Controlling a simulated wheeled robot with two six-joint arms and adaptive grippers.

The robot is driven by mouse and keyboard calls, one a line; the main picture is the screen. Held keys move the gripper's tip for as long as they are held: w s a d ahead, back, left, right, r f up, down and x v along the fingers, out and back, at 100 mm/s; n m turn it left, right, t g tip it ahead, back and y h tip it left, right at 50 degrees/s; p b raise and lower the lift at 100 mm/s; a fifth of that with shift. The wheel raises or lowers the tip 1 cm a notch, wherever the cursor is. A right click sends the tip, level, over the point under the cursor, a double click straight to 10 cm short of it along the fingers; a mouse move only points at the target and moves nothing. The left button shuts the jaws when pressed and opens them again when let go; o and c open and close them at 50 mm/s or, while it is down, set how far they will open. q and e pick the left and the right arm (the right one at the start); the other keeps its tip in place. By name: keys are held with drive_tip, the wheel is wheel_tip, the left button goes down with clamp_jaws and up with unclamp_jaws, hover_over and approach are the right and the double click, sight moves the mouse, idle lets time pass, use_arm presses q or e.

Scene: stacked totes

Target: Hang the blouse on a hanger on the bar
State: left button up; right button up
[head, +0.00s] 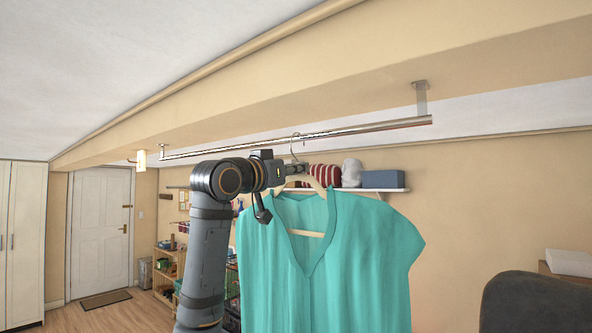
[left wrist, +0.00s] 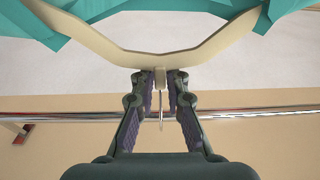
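The teal blouse (head: 345,255) hangs on a pale wooden hanger (head: 308,233), low in the middle of the head view. My left gripper (head: 302,173) is shut on the hanger's neck, just below its metal hook (head: 296,144). In the left wrist view the fingers (left wrist: 161,76) close around the neck, with the hanger's arms (left wrist: 105,50) beyond them. The metal bar (head: 370,127) runs under the beam. The hook's top overlaps the bar in both views; I cannot tell whether it rests over it. My right gripper is not in view.
A bracket (head: 421,98) holds the bar's right end. A wall shelf (head: 385,190) with a blue box (head: 383,180) is behind the blouse. A dark rounded object (head: 535,303) is at the lower right. The bar is empty on both sides of the hook.

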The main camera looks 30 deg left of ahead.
use_arm(q)
drive_tip(key=o, duration=0.4)
drive_tip(key=shift+c, duration=0.2)
drive_tip(key=s+f, duration=0.1)
drive_tip(key=s, duration=1)
drive_tip(key=shift+s+a+f, duration=0.3)
drive_tip(key=shift+s+f, duration=0.1)
drive_tip(key=shift+a, duration=0.1)
